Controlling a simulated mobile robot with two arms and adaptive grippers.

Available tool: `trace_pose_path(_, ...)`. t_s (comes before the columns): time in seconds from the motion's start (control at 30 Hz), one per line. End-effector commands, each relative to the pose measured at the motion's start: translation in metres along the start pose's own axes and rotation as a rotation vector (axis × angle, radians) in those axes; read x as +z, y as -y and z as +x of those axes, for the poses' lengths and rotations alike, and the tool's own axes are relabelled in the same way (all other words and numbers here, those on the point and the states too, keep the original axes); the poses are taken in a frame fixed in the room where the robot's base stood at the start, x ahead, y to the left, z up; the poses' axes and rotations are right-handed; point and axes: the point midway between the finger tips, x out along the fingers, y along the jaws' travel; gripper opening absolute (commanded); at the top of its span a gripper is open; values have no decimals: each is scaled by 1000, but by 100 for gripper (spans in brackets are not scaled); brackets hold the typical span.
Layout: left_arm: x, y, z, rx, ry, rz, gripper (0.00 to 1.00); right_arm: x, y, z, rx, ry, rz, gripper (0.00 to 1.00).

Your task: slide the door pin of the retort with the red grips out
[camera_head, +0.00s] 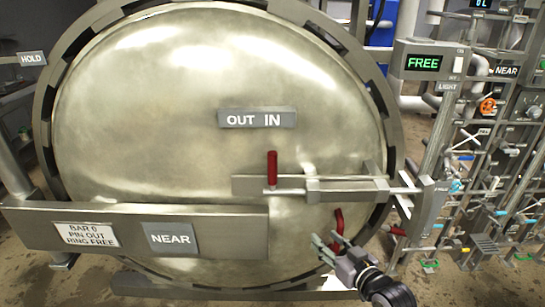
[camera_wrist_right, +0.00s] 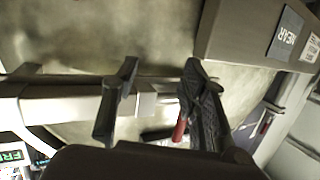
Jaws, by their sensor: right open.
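The big round steel retort door (camera_head: 180,100) fills most of the head view. The door pin (camera_head: 345,191) is a thin horizontal rod through guides on a steel plate at the door's right side. Its upright red grip (camera_head: 272,167) stands at the pin's left end, below the "OUT IN" plate (camera_head: 257,118). A second red grip (camera_head: 339,222) shows lower right, just above my right gripper (camera_head: 327,246). That gripper is open, below the pin and apart from its grip. In the wrist view its spread fingers (camera_wrist_right: 160,78) show a red piece (camera_wrist_right: 180,130) beside one finger. My left gripper is out of view.
A steel arm with a "NEAR" plate (camera_head: 170,239) and a white status label (camera_head: 86,236) crosses the door's lower left. At right stand a box reading "FREE" (camera_head: 424,62) and a dense rack of pipes and valves (camera_head: 490,160). Bare floor shows below.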

Motion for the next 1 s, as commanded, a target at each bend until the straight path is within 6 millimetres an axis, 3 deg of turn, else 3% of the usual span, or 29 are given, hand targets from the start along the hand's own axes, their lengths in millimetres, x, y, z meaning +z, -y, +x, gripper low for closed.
trace_pose_path(0.03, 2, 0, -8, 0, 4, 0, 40, -47, 14, -8, -40, -59, -19, 40)
trace_pose_path(0.1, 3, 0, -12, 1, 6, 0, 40, -90, 32, -18, -87, -121, -36, 40)
trace_pose_path(0.23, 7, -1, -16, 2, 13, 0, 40, -135, 55, -34, -146, -189, -57, 40)
trace_pose_path(0.37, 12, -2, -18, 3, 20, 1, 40, -150, 63, -35, -165, -210, -62, 40)
trace_pose_path(0.47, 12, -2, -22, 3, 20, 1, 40, -154, 65, -23, -166, -213, -59, 40)
trace_pose_path(1.0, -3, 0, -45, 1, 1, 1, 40, -176, 83, 82, -164, -211, -62, 40)
